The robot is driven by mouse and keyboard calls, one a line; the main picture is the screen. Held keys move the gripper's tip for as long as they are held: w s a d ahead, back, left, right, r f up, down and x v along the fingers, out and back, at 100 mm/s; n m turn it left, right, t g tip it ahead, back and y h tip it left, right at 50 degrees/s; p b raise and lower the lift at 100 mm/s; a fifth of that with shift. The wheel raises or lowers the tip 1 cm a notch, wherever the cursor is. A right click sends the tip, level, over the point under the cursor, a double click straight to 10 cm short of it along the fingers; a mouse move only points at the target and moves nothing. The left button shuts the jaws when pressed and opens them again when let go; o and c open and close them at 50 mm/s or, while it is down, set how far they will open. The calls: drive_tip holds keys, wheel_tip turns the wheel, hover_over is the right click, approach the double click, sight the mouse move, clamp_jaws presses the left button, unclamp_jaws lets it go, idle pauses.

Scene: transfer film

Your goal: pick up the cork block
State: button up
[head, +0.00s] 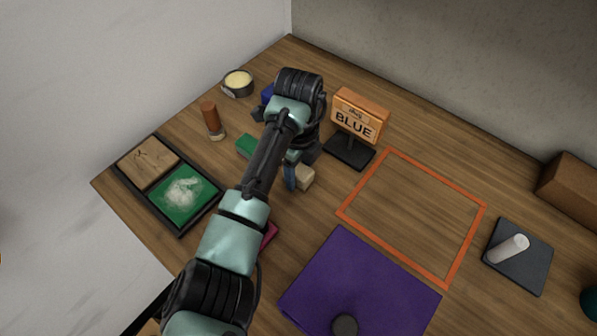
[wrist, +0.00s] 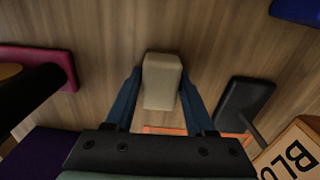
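A small pale tan block, apparently the cork block (head: 305,177), stands on the wooden table just right of my gripper's blue fingers in the head view. In the wrist view the block (wrist: 162,82) lies between my two fingers and reaches a little past their tips. My gripper (wrist: 160,78) is open around it, one finger on each side, with only narrow gaps. In the head view my gripper (head: 291,176) is low over the table, and my arm hides part of it.
A purple mat (head: 360,277) lies in front. The orange outlined area (head: 413,213) is bare.

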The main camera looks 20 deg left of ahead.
sight(298, 169)
clamp_jaws()
wheel_tip(298, 169, up, 10)
drive_tip(key=shift+r, duration=0.1)
idle(0.5)
